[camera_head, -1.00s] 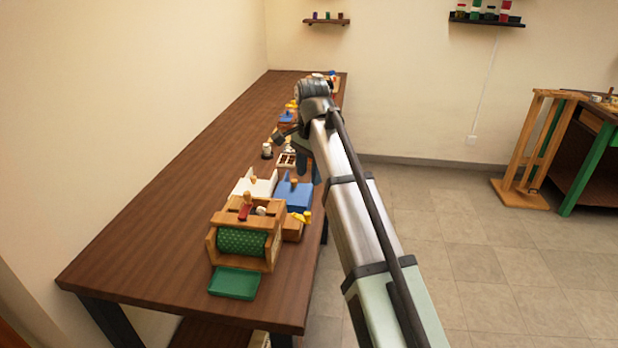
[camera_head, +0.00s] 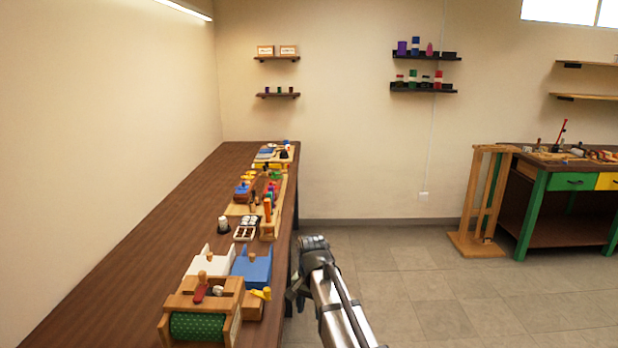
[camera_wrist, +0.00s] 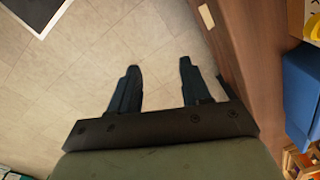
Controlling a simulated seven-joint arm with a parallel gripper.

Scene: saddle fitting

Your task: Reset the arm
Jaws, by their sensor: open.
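My gripper (camera_wrist: 157,88) shows in the wrist view with its two dark fingers apart and nothing between them. Tiled floor lies beyond the fingers. In the head view my arm reaches up from the bottom, and its wrist is beside the right edge of the long brown table (camera_head: 130,250). The fingers are mostly hidden there, so my gripper is seen best in the wrist view. The gripper is over the floor side of the table edge, apart from the objects on the table.
On the table near the arm stand a wooden box with a green roller (camera_head: 197,326), a blue block (camera_head: 252,266) and a white block (camera_head: 207,262). Further back are wooden trays of small parts. A wooden stand (camera_head: 480,200) and a green-legged bench (camera_head: 530,215) are at right. The middle floor is clear.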

